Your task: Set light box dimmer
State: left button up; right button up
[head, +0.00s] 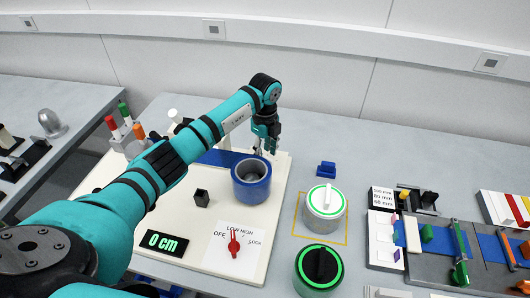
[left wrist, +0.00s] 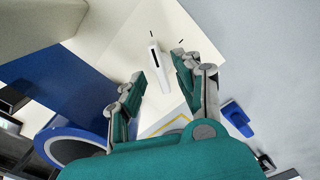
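A red knob (head: 234,243) stands on a white card marked OFF, LOW, HIGH and LOCK, at the front of a cream board (head: 205,261). My left gripper (head: 267,147) is far behind this knob, above the board's back right part, just behind a blue cup-like ring (head: 251,181). In the left wrist view my left gripper (left wrist: 159,68) has its fingers spread. A slim white lever-like piece (left wrist: 158,72) with a dark spot shows between and beyond the fingertips; contact cannot be told. Two short black marks lie near it. My right gripper is not in view.
A black display (head: 164,243) reads 0 cm. A small black block (head: 201,197) stands on the board. Right of it are a white-lidded canister (head: 324,208), a black-knobbed canister (head: 318,267) and a blue block (head: 326,169). Bare grey table lies behind them.

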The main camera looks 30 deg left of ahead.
pick_arm(q)
jog(key=shift+f, duration=1.2)
grip_shut()
